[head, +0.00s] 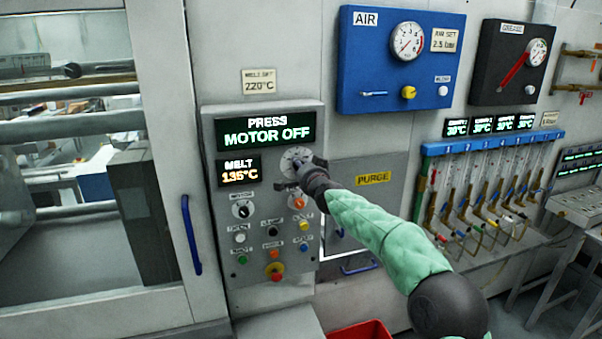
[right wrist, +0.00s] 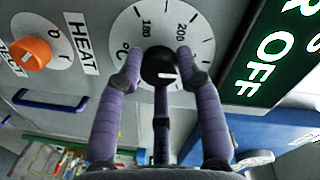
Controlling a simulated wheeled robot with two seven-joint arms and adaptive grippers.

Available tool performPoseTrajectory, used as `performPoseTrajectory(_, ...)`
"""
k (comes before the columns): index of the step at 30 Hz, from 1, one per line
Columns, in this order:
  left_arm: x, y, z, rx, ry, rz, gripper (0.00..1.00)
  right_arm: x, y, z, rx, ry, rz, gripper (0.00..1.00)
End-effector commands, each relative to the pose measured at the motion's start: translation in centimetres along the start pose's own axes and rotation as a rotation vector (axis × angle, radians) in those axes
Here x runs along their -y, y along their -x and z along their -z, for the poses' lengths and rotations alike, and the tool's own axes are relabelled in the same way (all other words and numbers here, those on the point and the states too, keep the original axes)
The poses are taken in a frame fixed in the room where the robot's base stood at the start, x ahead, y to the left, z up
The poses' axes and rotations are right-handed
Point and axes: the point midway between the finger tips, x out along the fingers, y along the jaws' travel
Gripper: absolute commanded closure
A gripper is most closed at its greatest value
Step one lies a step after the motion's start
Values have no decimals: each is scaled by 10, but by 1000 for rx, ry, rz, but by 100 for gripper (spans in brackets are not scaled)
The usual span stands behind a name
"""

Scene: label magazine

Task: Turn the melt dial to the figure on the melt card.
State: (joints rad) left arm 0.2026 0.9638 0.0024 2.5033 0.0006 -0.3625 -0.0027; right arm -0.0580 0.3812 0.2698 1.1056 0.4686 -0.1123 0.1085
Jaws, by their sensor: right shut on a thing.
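The melt card (head: 258,82) is on the wall above the press panel and reads 220°C. The melt display (head: 239,171) on the panel reads 135°C in amber. The melt dial (head: 293,155) is a pale round scale right of that display, partly covered by my right gripper (head: 303,167). In the right wrist view the dial face (right wrist: 140,25) shows 180 and 200, and its black knob (right wrist: 158,66) has a white mark. My right gripper's purple fingers (right wrist: 158,62) are shut on the knob from both sides. My left gripper is not in view.
The press display (head: 266,132) reads MOTOR OFF. Below the dial are several buttons and switches, with a red button (head: 274,270) at the bottom. A blue air panel (head: 400,60) hangs to the upper right.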

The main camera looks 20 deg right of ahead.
Motion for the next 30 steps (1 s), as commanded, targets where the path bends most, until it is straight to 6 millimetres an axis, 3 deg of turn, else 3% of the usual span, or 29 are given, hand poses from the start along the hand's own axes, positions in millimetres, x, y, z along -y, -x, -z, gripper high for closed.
performPoseTrajectory(9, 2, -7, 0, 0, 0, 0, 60, 3, 2, 7, -7, -104, 11, 96)
performPoseTrajectory(24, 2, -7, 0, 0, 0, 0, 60, 4, 2, 9, -7, -120, 12, 96)
performPoseTrajectory(25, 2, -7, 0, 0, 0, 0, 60, 4, 2, 9, -8, -120, 12, 58)
performPoseTrajectory(27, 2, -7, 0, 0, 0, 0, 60, 3, 2, 9, -8, -120, 12, 40)
performPoseTrajectory(30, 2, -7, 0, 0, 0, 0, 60, 2, 1, 7, -4, -120, 10, 40)
